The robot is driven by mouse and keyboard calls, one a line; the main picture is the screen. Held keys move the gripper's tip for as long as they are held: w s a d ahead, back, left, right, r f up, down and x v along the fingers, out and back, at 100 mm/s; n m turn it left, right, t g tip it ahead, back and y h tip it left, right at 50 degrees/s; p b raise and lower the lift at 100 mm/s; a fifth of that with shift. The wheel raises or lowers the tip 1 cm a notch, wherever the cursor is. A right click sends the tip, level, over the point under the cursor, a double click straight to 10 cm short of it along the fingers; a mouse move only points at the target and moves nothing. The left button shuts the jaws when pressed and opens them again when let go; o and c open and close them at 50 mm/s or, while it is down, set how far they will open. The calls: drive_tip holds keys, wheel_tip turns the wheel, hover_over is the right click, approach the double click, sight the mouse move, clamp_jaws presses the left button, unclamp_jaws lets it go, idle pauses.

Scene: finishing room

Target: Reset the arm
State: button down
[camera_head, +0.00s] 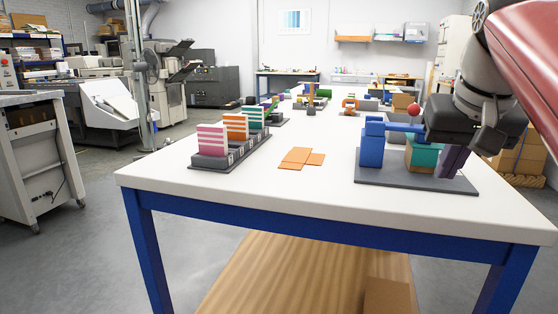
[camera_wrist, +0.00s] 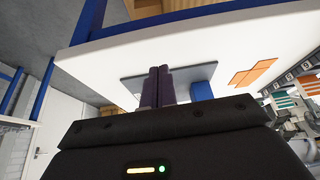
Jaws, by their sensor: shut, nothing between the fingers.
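My gripper (camera_head: 449,162) hangs at the right side of the white table (camera_head: 230,190), over a dark base plate (camera_head: 400,184) or just in front of it. Its purple fingers are together and empty. In the wrist view the closed fingers (camera_wrist: 158,88) stand in front of the base plate (camera_wrist: 135,92). My gripper partly hides the teal block. I cannot tell whether the fingers touch anything.
A dark rack (camera_head: 212,163) with striped cards stands at the table's left. Orange flat pieces (camera_head: 300,157) lie mid-table. More coloured items (camera_head: 311,98) stand farther back. The front of the tabletop is bare. Cardboard boxes (camera_head: 520,155) are on the right.

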drive_tip(key=s+a+f+n, duration=0.1)
drive_tip(key=s+a+f, duration=0.2)
drive_tip(key=f, duration=0.6)
drive_tip(key=s+a+f, duration=0.3)
drive_tip(key=s+f, duration=0.1)
drive_tip(key=f, duration=0.5)
drive_tip(key=s+a+f+n+y, duration=0.1)
drive_tip(key=s+a+f, duration=0.2)
drive_tip(key=f, duration=0.7)
drive_tip(key=shift+s+a+n, duration=0.3)
drive_tip(key=shift+s+a, duration=0.05)
drive_tip(key=shift+s, duration=0.4)
